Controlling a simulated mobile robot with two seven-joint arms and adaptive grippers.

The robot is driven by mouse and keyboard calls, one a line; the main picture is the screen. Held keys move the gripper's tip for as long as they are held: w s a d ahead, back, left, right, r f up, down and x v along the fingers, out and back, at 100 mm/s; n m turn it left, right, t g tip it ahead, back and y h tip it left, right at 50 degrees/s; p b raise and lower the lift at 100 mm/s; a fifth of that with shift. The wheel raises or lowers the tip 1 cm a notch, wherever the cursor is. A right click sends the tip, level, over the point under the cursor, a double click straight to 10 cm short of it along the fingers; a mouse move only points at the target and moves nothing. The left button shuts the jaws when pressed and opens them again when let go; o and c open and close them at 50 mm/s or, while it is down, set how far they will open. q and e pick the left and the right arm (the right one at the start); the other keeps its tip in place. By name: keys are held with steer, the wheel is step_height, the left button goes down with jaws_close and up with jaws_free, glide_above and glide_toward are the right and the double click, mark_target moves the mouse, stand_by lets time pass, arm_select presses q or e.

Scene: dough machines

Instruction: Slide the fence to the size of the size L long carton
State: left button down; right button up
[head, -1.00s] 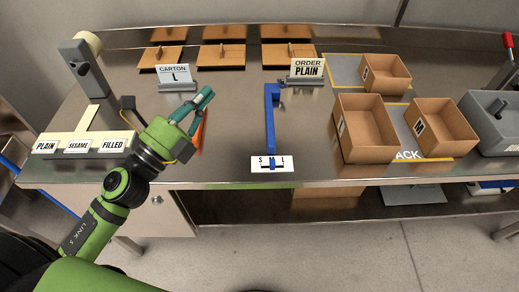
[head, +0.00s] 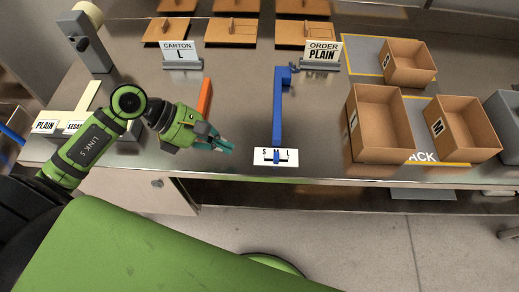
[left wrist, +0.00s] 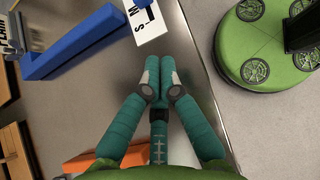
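The blue fence (head: 278,105) stands on the steel table, running from the back toward the front edge. In front of it lies the white S M L scale (head: 290,157), and the blue pointer (head: 276,157) sits about at M. The carton sign (head: 181,54) reads L. My left gripper (head: 229,147) is left of the fence and scale, apart from both. In the left wrist view its teal fingertips (left wrist: 160,63) are together with nothing between them; the fence (left wrist: 75,45) and scale (left wrist: 150,28) lie beyond. My right gripper is not in view.
A large open carton (head: 380,125) stands right of the fence, beside the M carton (head: 452,130) and a smaller one (head: 405,62) behind. An orange bar (head: 205,97) lies behind my left gripper. The order sign (head: 321,55) reads PLAIN. Table around the fence is clear.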

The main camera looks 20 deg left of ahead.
mark_target(278, 158)
arm_select(q)
steer(key=p+x, duration=0.1)
steer(key=x, duration=0.4)
steer(key=shift+w+d, duration=0.2)
steer(key=shift+d, duration=0.2)
steer(key=d+p, duration=0.2)
steer(key=d, duration=0.1)
steer(key=shift+w+f, duration=0.1)
steer(key=shift+w, duration=0.3)
steer(key=shift+w+d+f, duration=0.15)
steer(key=shift+d, duration=0.25)
steer(key=d, duration=0.1)
steer(key=w+d, duration=0.1)
steer(key=d, duration=0.1)
steer(key=shift+d+b, duration=0.3)
